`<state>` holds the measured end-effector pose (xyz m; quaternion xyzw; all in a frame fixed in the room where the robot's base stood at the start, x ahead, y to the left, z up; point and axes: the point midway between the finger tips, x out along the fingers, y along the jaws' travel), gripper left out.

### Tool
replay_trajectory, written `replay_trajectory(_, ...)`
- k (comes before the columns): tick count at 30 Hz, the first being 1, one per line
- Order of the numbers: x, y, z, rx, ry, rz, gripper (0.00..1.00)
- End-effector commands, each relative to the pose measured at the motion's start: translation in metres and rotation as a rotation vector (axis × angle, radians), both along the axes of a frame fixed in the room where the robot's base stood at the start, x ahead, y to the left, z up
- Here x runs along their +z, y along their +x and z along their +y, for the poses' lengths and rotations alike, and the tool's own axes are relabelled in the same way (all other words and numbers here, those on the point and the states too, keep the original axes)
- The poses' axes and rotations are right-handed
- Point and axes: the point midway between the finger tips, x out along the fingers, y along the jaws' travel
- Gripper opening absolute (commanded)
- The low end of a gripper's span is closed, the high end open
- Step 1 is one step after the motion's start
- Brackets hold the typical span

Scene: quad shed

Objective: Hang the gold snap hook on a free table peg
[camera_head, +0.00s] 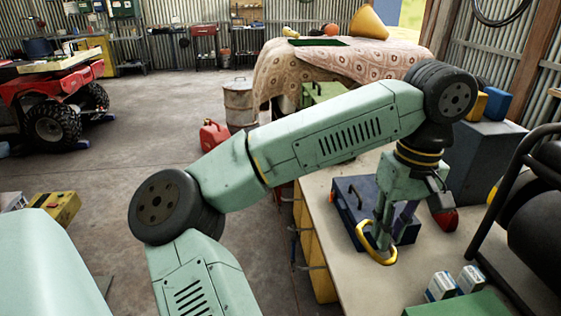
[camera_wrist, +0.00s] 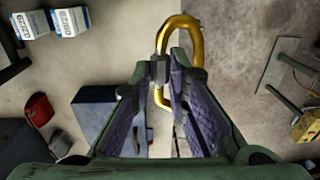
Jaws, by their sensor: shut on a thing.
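The gold snap hook (camera_head: 388,258) hangs from my gripper (camera_head: 384,222), low over the table top. In the wrist view the hook (camera_wrist: 193,38) is a bent gold loop with a grey sleeve, between the purple-padded fingers of my gripper (camera_wrist: 170,68). The fingers are shut on it, and its far end sticks out beyond them. The table (camera_head: 350,285) has a yellowish front on its left side. Thin metal pegs (camera_head: 313,267) stick out along that left edge. Something dark seems to hang at one of them; which pegs are free is too small to tell.
A dark blue toolbox (camera_head: 352,205) stands right behind my gripper; a red item (camera_head: 447,220) lies right of it. Small white-blue boxes (camera_head: 441,287) and a black tubular frame (camera_head: 505,195) are at the right. The floor left of the table is open; a red can (camera_head: 214,136) stands farther back.

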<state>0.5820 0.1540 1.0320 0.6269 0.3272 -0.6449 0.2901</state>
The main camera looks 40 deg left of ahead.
Motion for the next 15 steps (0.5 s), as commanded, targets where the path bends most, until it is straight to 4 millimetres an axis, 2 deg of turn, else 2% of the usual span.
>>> replay_trajectory(5, -0.002, 0.000, 0.000, 0.000, 0.000, 0.000, 0.00)
replay_trajectory(8, -0.011, 0.000, 0.000, 0.000, 0.000, 0.000, 0.00)
replay_trajectory(15, -0.052, 0.000, 0.000, 0.000, 0.000, 0.000, 0.00)
